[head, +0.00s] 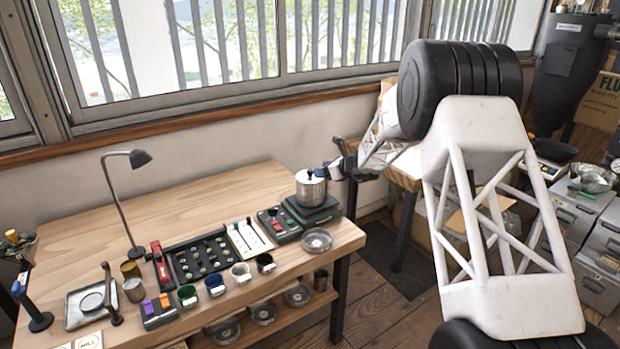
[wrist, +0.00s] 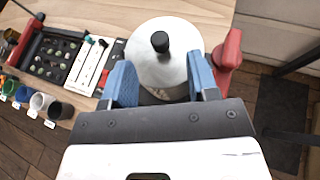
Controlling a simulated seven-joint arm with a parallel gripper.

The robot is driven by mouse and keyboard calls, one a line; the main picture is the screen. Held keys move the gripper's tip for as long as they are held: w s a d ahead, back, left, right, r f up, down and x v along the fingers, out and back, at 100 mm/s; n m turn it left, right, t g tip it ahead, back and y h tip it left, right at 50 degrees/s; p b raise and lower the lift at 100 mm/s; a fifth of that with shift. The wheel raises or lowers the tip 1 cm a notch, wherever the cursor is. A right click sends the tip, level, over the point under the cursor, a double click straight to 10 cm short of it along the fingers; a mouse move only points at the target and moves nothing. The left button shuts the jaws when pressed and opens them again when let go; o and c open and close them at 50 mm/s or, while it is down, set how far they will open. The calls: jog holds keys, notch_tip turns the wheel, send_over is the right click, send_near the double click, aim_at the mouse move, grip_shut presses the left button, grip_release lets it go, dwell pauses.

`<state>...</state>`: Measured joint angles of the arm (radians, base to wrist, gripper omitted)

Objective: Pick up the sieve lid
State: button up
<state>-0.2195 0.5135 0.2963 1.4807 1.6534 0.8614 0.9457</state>
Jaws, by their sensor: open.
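A silver canister (head: 311,192) stands on a dark scale at the right end of the wooden bench. A round, pale metal lid with an upright black knob is on top of it; I take this as the sieve lid (wrist: 150,35). My gripper (head: 325,172) is beside the canister's top in the head view, coming from the right. In the wrist view my gripper (wrist: 160,80) is open, its two blue fingers apart at the lid's near edge. The knob lies beyond the fingertips, between their lines. Nothing is held. I cannot tell whether the fingers touch the lid.
Left of the scale (head: 316,213) are a white slotted board (head: 249,240), a black tray of beans (head: 200,258) and several small cups. A clear round dish (head: 316,240) sits in front. A red part (wrist: 230,50) shows right of the lid. Bare bench (head: 215,190) lies behind.

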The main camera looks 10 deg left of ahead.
aim_at(311, 171)
jog(key=shift+x, duration=2.45)
grip_shut()
jog(key=shift+r, duration=0.1)
jog(key=shift+r, duration=1.5)
jog(key=shift+s+d+r, duration=0.1)
jog(key=shift+s+r, duration=0.1)
jog(key=shift+s, duration=0.1)
jog(key=s+d, duration=0.2)
jog(key=s, duration=0.5)
jog(key=s+d+r, duration=0.1)
jog(key=s+d, duration=0.2)
jog(key=s, duration=0.4)
jog(key=shift+s+d+r, duration=0.2)
jog(key=shift+d, duration=0.1)
